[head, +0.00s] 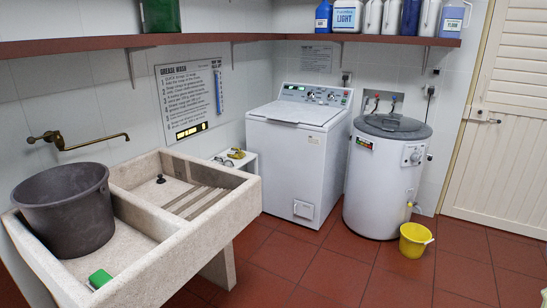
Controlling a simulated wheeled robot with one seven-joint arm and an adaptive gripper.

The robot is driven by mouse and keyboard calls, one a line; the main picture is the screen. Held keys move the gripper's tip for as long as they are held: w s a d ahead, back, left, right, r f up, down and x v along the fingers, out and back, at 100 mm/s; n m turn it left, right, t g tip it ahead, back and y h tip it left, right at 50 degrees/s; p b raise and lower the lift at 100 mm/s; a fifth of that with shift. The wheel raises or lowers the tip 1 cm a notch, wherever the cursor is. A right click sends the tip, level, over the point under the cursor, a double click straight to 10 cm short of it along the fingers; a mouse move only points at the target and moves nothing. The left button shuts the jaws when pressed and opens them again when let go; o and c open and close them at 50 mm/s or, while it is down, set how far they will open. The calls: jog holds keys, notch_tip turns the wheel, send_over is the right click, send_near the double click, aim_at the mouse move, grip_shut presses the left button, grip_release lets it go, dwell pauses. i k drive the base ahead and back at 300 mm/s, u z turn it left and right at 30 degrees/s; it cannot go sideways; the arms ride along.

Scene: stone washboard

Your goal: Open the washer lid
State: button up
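The washer (293,165) is a white top-loading box against the back wall, with a control panel (316,95) along its rear top edge. Its flat white lid (298,113) lies closed on top. To its right stands a round white drum machine (385,185) with a dark grey round lid (392,125), also closed. My gripper is not in view.
A stone sink (225,215) with a dark bucket (66,208) and green block (100,278) fills the left. A yellow bucket (414,240) sits by the drum. A shelf (262,37) with jugs runs above. The red tiled floor (320,278) in front is clear.

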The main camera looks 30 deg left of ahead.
aim_at(296, 112)
jog(key=z, duration=0.15)
jog(key=i, duration=1.65)
jog(key=u, duration=1.2)
jog(key=i, duration=1.15)
jog(key=u, duration=0.95)
